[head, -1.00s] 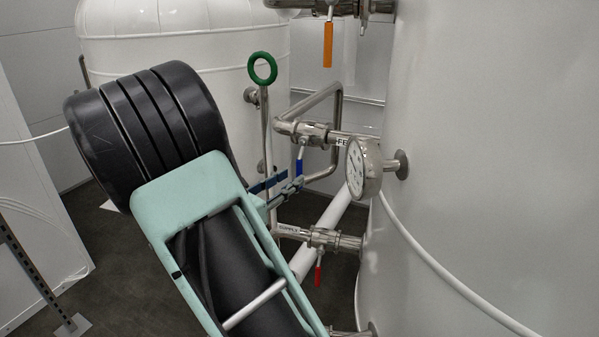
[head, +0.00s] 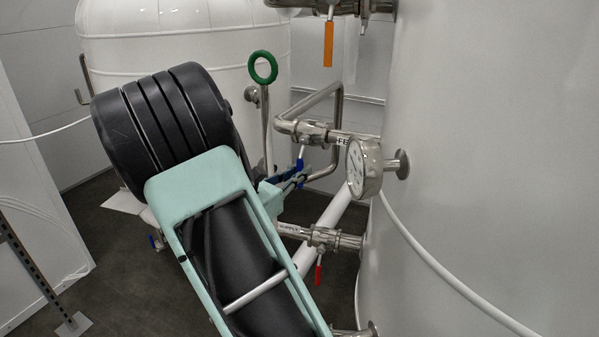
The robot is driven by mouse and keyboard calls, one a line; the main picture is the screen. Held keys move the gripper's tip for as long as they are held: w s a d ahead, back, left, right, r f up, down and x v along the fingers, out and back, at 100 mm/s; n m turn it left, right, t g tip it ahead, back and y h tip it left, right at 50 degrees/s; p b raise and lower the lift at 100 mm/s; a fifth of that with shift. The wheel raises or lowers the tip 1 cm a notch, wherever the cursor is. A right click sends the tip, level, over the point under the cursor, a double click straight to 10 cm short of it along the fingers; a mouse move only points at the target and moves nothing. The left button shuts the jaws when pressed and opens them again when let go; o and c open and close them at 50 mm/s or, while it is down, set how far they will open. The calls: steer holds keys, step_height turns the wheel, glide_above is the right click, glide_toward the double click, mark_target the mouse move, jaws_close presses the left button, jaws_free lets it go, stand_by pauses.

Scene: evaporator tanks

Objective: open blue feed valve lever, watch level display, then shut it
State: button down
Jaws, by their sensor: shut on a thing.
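The blue feed valve lever (head: 300,164) hangs down below the steel feed valve (head: 308,131), on the pipe with a label starting "FE". My gripper (head: 294,179) is at the lever's lower end, shut on it. Its fingers and my arm hide part of the lever. A round dial gauge (head: 363,168) sits on the tank pipe just right of the valve. I see no level display that I can make out.
A red lever (head: 318,272) hangs from a lower valve, and an orange lever (head: 328,44) hangs above. A green ring handle (head: 263,67) stands left of the feed valve. The large white tank (head: 490,150) fills the right side.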

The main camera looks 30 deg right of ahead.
stand_by(0.4)
steer(key=shift+w+a+r+m+y+b, duration=0.4)
steer(key=shift+w+m+b, duration=0.35)
steer(key=shift+m+b, duration=0.5)
steer(key=shift+w+a+r+m+y+b, duration=0.2)
steer(key=shift+w+a+r+m+b, duration=0.25)
steer(key=shift+w+m+b, duration=0.8)
steer(key=shift+w+a+r+m+y+b, duration=0.4)
steer(key=shift+m+b, duration=0.55)
steer(key=shift+m, duration=0.65)
steer(key=shift+s+a+f+t, duration=0.1)
steer(key=shift+t, duration=0.2)
steer(key=c, duration=2)
jaws_free()
steer(key=shift+a, duration=0.1)
